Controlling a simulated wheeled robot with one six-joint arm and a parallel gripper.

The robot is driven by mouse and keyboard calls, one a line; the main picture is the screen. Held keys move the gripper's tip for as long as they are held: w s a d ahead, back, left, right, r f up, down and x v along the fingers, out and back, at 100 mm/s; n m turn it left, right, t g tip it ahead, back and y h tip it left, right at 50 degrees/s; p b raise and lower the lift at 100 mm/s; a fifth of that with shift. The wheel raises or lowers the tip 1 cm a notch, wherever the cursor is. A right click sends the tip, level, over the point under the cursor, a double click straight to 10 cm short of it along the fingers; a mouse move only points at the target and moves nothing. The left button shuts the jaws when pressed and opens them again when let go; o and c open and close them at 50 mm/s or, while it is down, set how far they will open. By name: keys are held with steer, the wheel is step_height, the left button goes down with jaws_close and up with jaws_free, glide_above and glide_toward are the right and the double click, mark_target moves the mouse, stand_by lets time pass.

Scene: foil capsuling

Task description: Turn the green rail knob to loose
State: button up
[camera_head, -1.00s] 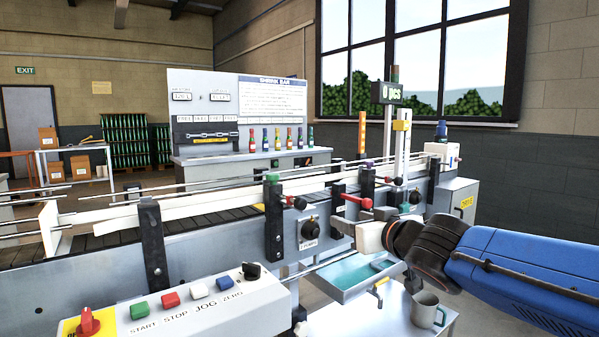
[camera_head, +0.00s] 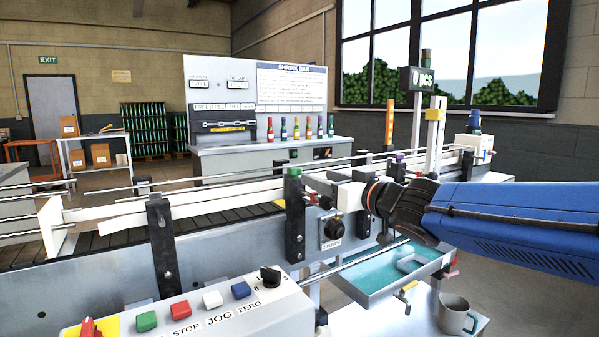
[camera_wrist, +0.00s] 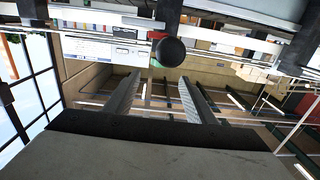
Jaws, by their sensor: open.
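The green rail knob (camera_head: 293,172) is a small green cap on top of a black rail post (camera_head: 295,215) at the conveyor's near side. My gripper (camera_head: 328,190) is just right of that post in the head view, at about rail height, partly over the red-ended lever (camera_head: 311,198). In the wrist view my gripper (camera_wrist: 158,82) shows two grey fingers spread apart with nothing held between them.
A black dial (camera_head: 333,228) is on the conveyor side below my gripper. The control box (camera_head: 215,318) with coloured buttons is at front left. A teal-lined tray (camera_head: 385,275) and a grey mug (camera_head: 455,315) are below my arm. Long guide rails run along the conveyor.

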mark_target(300, 171)
steer(key=x, duration=1)
steer(key=shift+w+a, duration=0.1)
steer(key=shift+w, duration=0.05)
steer(key=c, duration=1)
